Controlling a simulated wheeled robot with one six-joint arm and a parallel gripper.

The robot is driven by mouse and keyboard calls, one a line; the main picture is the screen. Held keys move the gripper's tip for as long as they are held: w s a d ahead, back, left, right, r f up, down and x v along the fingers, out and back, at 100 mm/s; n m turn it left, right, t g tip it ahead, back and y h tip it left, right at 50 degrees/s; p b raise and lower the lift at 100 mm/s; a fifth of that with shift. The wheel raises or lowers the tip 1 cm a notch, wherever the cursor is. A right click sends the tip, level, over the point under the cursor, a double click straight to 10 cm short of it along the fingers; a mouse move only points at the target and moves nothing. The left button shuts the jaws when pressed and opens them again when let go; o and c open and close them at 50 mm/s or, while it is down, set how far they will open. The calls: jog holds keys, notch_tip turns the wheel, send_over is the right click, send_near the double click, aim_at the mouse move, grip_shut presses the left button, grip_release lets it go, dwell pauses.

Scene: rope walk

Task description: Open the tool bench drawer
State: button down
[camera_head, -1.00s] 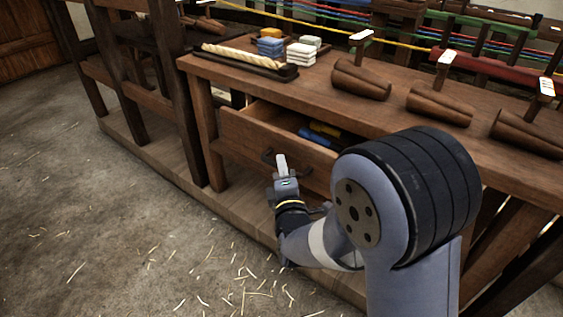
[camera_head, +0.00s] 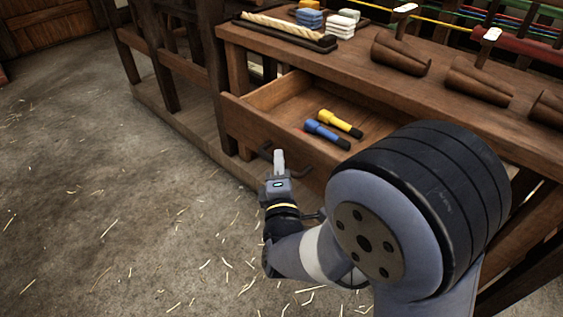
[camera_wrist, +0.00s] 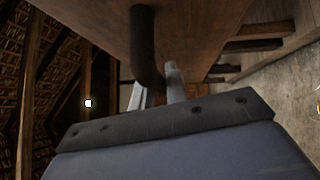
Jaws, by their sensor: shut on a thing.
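The tool bench (camera_head: 337,65) has its drawer (camera_head: 250,122) pulled well out, with much of its inside showing. In the drawer lie a blue tool (camera_head: 325,134) and a yellow tool (camera_head: 340,123), both with black ends. My gripper (camera_head: 279,160) is at the drawer's front, shut on its dark handle. In the wrist view the curved handle (camera_wrist: 145,45) passes down to my two fingers (camera_wrist: 157,88) against the wooden drawer front (camera_wrist: 205,30). My arm hides the right part of the drawer.
On the bench top are a tray (camera_head: 285,35) with a pale rope piece, blue and white bundles (camera_head: 341,22), and several wooden cones (camera_head: 400,53). Timber posts stand left of the drawer. The straw-strewn floor (camera_head: 120,200) in front is clear.

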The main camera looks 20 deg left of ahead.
jog(key=c, duration=1.4)
grip_release()
jog(key=p+v, duration=0.1)
jog(key=v, duration=1)
jog(key=shift+p, duration=0.35)
jog(key=shift+w, duration=0.1)
jog(key=b+x, duration=0.1)
jog(key=x, duration=0.9)
jog(key=shift+w+a+b, duration=0.1)
jog(key=shift+w+b, duration=0.1)
jog(key=shift+b, duration=0.15)
jog(key=shift+w+a, duration=0.1)
jog(key=shift+w, duration=0.45)
